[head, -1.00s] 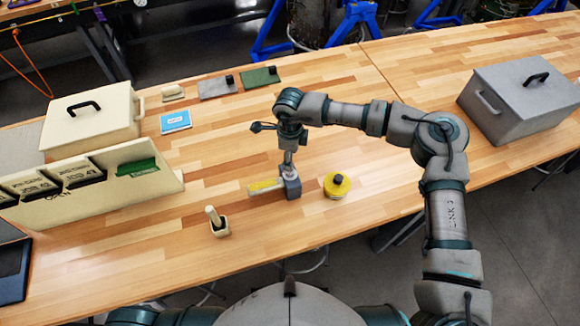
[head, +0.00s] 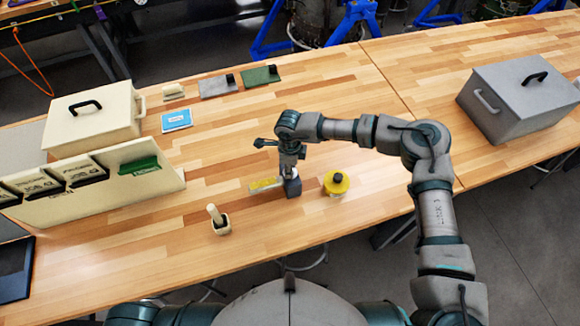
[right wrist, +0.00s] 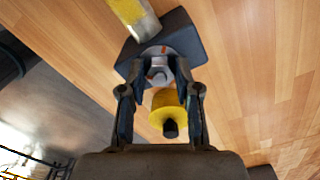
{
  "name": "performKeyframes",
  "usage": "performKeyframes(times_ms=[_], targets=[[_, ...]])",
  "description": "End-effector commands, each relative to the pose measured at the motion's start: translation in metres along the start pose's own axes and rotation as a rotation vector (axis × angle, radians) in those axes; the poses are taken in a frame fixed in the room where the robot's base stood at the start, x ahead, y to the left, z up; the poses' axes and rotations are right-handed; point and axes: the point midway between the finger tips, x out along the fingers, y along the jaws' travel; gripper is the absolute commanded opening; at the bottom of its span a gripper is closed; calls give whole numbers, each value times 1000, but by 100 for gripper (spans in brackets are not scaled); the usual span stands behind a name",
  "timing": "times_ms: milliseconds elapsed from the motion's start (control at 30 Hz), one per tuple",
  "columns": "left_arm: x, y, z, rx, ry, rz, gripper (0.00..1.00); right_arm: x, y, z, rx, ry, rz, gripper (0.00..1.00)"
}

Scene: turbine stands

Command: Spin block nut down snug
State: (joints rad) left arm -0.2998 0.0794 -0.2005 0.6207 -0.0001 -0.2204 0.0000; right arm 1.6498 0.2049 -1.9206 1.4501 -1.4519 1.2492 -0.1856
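A dark block (head: 293,188) stands on the wooden bench, with a yellow-and-silver bar (head: 264,184) running out to its left. In the right wrist view a round grey nut (right wrist: 158,66) with a red mark sits on top of the block (right wrist: 128,62). My right gripper (right wrist: 162,80) points down over the block, one finger on each side of the nut. The fingers stand apart; whether they touch the nut I cannot tell. In the head view my right gripper (head: 291,176) hides the nut. My left gripper is out of view.
A yellow container (head: 336,184) with a black cap stands close right of the block. A cream box (head: 93,122), a sign panel (head: 105,186) and a grey box (head: 525,105) stand farther out.

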Motion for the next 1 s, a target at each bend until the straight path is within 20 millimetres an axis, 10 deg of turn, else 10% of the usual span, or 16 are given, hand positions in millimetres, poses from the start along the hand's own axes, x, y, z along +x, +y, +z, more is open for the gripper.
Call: performKeyframes(times_ms=[1000], targets=[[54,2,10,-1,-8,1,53,2,-2,0,576,-2,-4,0]])
